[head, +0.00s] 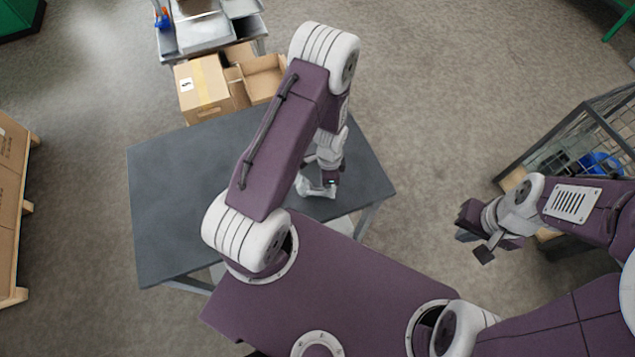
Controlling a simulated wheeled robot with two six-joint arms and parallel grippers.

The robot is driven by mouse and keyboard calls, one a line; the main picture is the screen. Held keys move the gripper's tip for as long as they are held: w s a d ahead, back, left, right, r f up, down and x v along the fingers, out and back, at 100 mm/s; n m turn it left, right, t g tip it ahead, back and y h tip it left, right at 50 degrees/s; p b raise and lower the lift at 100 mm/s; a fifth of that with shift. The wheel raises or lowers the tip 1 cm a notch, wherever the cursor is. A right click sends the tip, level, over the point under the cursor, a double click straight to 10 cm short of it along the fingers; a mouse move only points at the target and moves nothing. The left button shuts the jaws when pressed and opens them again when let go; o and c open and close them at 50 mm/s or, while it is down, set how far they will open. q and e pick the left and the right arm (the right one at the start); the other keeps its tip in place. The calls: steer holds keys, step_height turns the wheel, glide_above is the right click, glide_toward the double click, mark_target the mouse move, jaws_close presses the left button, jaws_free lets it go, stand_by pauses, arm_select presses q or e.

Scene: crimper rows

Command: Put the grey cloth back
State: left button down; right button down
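My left gripper (323,181) is low over the right part of the dark grey table (185,205), partly hidden by its own arm. A small pale grey shape (312,189) shows right at this gripper, at the table top. It may be the grey cloth, but it is too small and covered to be sure. I cannot tell whether the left gripper is open or shut. My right gripper (474,238) is off to the right of the table, over the floor, with its dark fingers apart and nothing between them. No other grey cloth is clearly in view.
A wire cage (570,140) with a blue item stands at the right. The table's left part is bare.

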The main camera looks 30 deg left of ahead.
mark_target(327, 192)
arm_select(q)
step_height(327, 192, down, 4)
steer(key=b, duration=0.3)
steer(key=shift+b, duration=0.4)
steer(key=shift+r, duration=0.15)
step_height(327, 192, up, 9)
steer(key=p, duration=0.7)
steer(key=shift+p, duration=0.35)
